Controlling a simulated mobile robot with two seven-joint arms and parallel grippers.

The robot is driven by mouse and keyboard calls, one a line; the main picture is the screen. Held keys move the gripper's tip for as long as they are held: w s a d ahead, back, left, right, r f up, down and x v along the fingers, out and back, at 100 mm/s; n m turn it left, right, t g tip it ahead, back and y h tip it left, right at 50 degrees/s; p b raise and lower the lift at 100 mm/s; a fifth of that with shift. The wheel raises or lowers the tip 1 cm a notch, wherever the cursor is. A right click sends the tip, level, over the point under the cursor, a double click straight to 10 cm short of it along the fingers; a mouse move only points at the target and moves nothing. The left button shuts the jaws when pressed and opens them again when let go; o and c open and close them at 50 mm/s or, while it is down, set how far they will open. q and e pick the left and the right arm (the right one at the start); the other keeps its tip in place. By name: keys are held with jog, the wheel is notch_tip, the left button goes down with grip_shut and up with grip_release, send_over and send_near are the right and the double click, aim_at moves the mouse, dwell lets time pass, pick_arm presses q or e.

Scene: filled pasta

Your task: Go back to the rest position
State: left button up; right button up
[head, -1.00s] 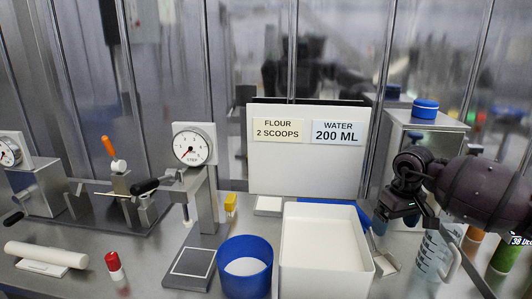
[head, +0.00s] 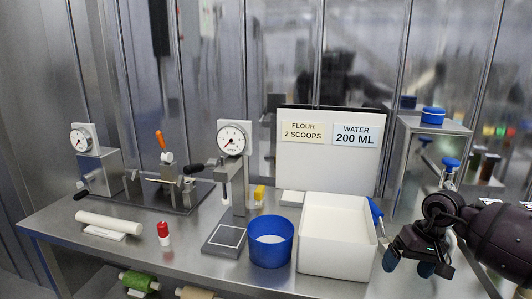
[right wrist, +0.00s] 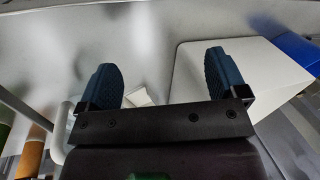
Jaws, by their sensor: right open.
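My right gripper (head: 408,265) is at the right of the head view, over the right front of the steel counter (head: 190,268). Its two blue fingers are apart, with nothing between them; the right wrist view also shows the open gripper (right wrist: 163,70). It is apart from the white bin (head: 335,262), which stands just left of it. My left gripper is not in view.
A blue tub (head: 270,252) stands left of the bin. A dial press (head: 232,165), a red-capped shaker (head: 163,236) and a white roller (head: 108,222) are further left. A sign board (head: 330,165) and a steel box (head: 430,150) stand behind.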

jog(key=s+a+f+m+t+y, duration=0.2)
jog(key=s+a+m+y, duration=0.1)
jog(key=a+m+y, duration=0.4)
jog(key=s+a+f+m+t+y, duration=0.25)
jog(key=s+a+m, duration=0.2)
jog(key=m, duration=0.45)
jog(key=s+a+f+m+t+y, duration=0.2)
jog(key=s+a+m+t+y, duration=0.15)
jog(key=a+m, duration=0.4)
jog(key=s+d+f+n+t+h, duration=0.1)
jog(key=s+d+f+n+h, duration=0.6)
jog(key=n, duration=0.5)
jog(key=s+d+f+n+t+h, duration=0.1)
jog(key=s+d+f+n+h, duration=0.5)
jog(key=s+f+n+h, duration=0.3)
jog(key=s+f+n, duration=0.1)
jog(key=n, duration=0.2)
jog(key=shift+s+d+n+t, duration=0.2)
jog(key=shift+d+n+t, duration=0.1)
jog(key=shift+d+n, duration=0.1)
